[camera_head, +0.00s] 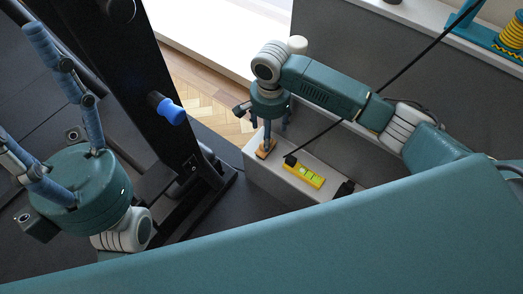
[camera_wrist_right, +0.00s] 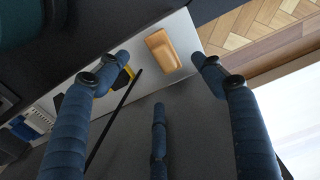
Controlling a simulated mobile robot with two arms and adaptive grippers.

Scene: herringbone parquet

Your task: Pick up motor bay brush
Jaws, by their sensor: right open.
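A small orange-tan block with a rounded body, which looks like the motor bay brush (camera_head: 266,150), lies at the far left end of a narrow light-grey ledge. It also shows in the right wrist view (camera_wrist_right: 164,51), between and beyond the spread fingers. Its bristles cannot be made out. My right gripper (camera_head: 270,134) is over the brush, open and empty, its fingers pointing down; in the wrist view the gripper (camera_wrist_right: 158,75) shows a clear gap around the brush. My left gripper (camera_head: 35,95) is at the far left, its fingers spread and empty, away from the brush.
A yellow level-like tool (camera_head: 303,174) lies on the ledge beside the brush. A thin black rod (camera_head: 385,87) slants across there. A black upright frame with a blue-capped knob (camera_head: 171,110) stands left of my right gripper. Parquet floor (camera_head: 205,105) shows behind.

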